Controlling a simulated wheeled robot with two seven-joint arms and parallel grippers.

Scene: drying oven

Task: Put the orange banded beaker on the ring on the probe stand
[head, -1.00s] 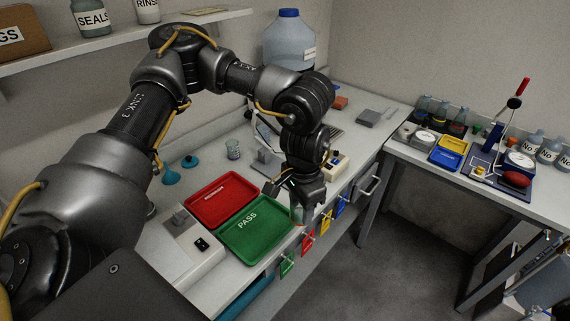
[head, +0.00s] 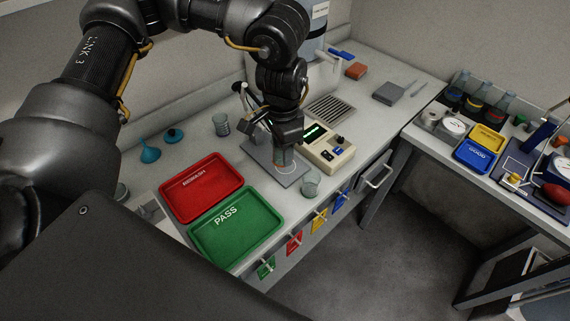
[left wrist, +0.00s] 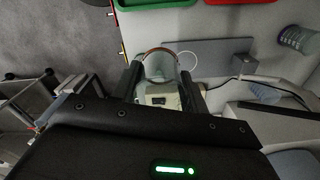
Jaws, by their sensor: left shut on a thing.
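My left gripper (head: 284,146) is shut on a clear beaker with an orange band (head: 283,159). The beaker also shows between the fingers in the left wrist view (left wrist: 160,64), its rim tinted orange-red. In the head view the beaker hangs over the grey plate of the probe stand (head: 262,160), overlapping the white ring (head: 288,169). In the left wrist view the ring (left wrist: 187,60) shows just beside the beaker on the plate (left wrist: 225,52). I cannot tell whether the beaker's base touches the plate. My right gripper is not in view.
A clear beaker (head: 311,184) stands near the front edge, close to the plate. Another beaker (head: 221,124) stands behind. A cream meter (head: 328,148) is to the right of the plate. The red tray (head: 202,190) and green tray (head: 236,224) lie to the left.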

